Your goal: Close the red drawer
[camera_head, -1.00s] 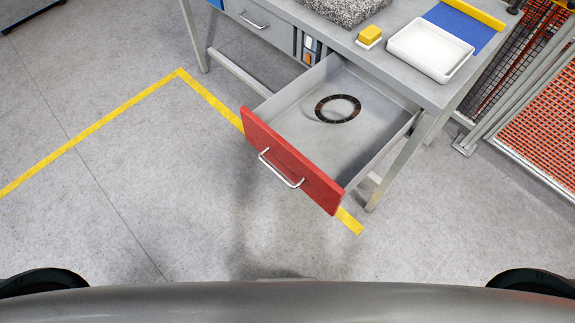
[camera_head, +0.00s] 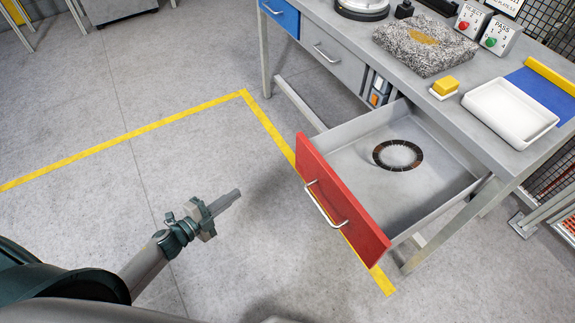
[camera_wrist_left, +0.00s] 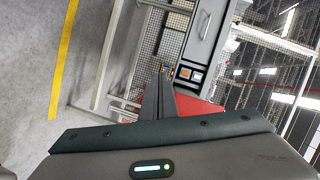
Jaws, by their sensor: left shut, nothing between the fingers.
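The red drawer (camera_head: 338,199) is pulled well out of the grey workbench, with its silver handle (camera_head: 325,205) on the front. A dark ring-shaped disc (camera_head: 377,157) lies on the drawer's grey floor. My left gripper (camera_head: 238,192) is shut and empty, left of the drawer front and clear of it in the head view. In the left wrist view, its closed fingers (camera_wrist_left: 165,84) point towards the bench, and part of the red front (camera_wrist_left: 200,107) shows behind them. My right gripper is not in view.
The bench top (camera_head: 412,85) carries a granite block (camera_head: 425,55), a yellow-topped block (camera_head: 445,86), a white tray (camera_head: 510,108) and control boxes. A grey drawer (camera_head: 325,50) and a blue drawer (camera_head: 281,15) are shut. The floor left of the red drawer is open.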

